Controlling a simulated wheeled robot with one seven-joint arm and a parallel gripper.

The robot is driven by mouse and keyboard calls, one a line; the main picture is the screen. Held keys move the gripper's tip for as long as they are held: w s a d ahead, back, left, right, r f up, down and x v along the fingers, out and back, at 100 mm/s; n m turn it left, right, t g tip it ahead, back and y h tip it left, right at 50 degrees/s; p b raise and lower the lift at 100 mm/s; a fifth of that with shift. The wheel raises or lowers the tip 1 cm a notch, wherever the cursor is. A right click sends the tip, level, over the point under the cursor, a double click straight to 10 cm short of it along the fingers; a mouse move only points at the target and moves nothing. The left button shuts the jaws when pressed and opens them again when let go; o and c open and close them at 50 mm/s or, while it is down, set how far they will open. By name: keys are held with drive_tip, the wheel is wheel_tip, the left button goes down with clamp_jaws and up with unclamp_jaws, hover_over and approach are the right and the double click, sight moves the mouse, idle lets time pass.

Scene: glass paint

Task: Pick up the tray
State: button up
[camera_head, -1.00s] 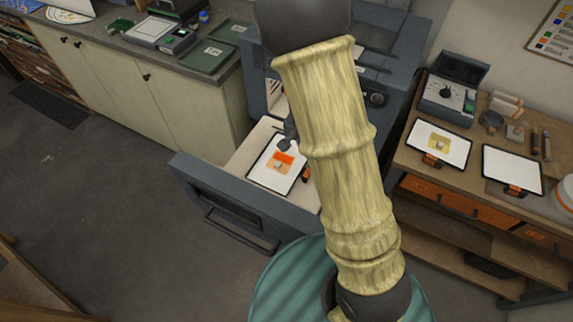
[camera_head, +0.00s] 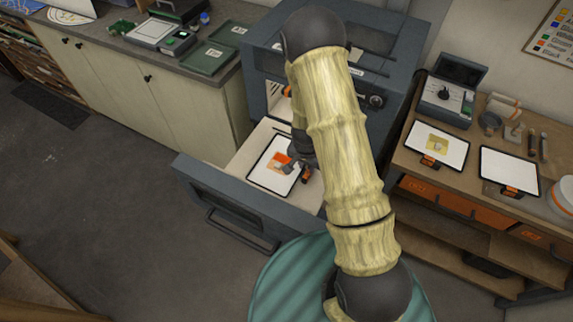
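A white tray (camera_head: 268,178) with a dark rim lies in the pulled-out drawer of the grey oven-like cabinet. An orange patch with a small paler piece is on it. An orange clip or handle (camera_head: 307,175) sits at the tray's right edge. My dark gripper (camera_head: 292,167) is over the right part of the tray, close beside the orange clip. My arm hides part of it, and I cannot tell whether its fingers are open or touch anything. Two similar trays lie on the wooden bench at right, one with a yellow patch (camera_head: 437,143) and one plain white (camera_head: 509,172).
The grey cabinet (camera_head: 262,65) stands open behind the drawer (camera_head: 225,188), whose front wall and handle face the floor. The bench holds a control box (camera_head: 443,100) and small tools. A counter with green trays (camera_head: 207,60) is at upper left.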

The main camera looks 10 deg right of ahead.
sight(308, 171)
idle(0.3)
drive_tip(key=shift+w+d+f+p, duration=0.15)
drive_tip(key=shift+f+p, duration=0.3)
drive_tip(key=shift+w+d+f+p, duration=0.1)
drive_tip(key=shift+f+p, duration=0.3)
drive_tip(key=shift+f, duration=0.05)
drive_tip(key=shift+w+d+f+p, duration=0.15)
drive_tip(key=shift+f+p, duration=0.15)
drive_tip(key=shift+f, duration=0.55)
drive_tip(key=shift+w+d+f+p, duration=0.15)
drive_tip(key=shift+f+p, duration=0.1)
drive_tip(key=shift+f, duration=0.55)
drive_tip(key=shift+a, duration=0.1)
drive_tip(key=shift+c, duration=0.4)
clamp_jaws()
